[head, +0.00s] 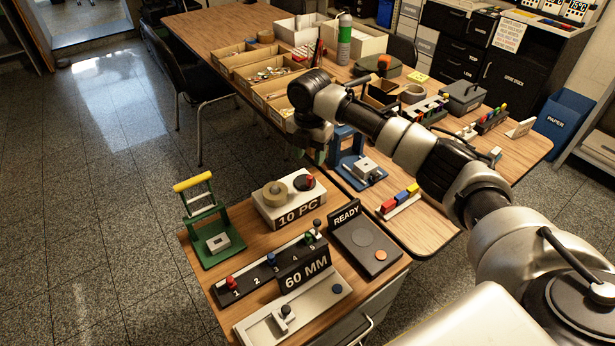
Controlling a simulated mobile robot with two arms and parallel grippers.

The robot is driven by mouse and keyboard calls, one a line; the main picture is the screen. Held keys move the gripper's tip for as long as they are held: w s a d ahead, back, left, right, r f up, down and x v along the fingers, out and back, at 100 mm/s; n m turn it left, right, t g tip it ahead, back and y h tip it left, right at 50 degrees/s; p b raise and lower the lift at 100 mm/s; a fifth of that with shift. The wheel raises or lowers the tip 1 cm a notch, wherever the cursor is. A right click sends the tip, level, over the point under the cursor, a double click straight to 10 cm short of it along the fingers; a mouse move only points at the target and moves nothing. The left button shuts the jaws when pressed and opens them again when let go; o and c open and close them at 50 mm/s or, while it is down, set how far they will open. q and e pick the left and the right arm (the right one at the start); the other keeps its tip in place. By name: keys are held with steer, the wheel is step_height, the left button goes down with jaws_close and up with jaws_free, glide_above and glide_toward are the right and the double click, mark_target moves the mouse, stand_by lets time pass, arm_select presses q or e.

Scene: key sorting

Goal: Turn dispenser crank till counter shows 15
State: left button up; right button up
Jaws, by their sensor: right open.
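The dispenser (262,207) is a white box on the near wooden table, with a tan roll on its top. Its counter plate (298,216) reads "10 PC". The crank (305,183) is a dark disc with a red knob, on the right part of the box's top. My right gripper (319,156) hangs above and behind the crank in the picture, pointing down and apart from it. It is open; its fingers are small and partly hidden by its own wrist. My left gripper is out of view.
A green press with a yellow handle (192,181) stands left of the dispenser. In front are a numbered lever row (258,278), a "60 MM" slide gauge (305,274) and a "READY" pad (365,238). A blue press (352,163) stands close behind, near my right gripper.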

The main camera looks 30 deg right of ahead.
mark_target(309, 176)
step_height(309, 176, down, 4)
steer(key=shift+r, duration=0.15)
step_height(309, 176, down, 4)
steer(key=shift+r, duration=0.1)
steer(key=shift+f, duration=0.6)
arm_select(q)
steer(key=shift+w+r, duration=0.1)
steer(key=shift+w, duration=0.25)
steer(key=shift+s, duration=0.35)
arm_select(e)
jaws_close()
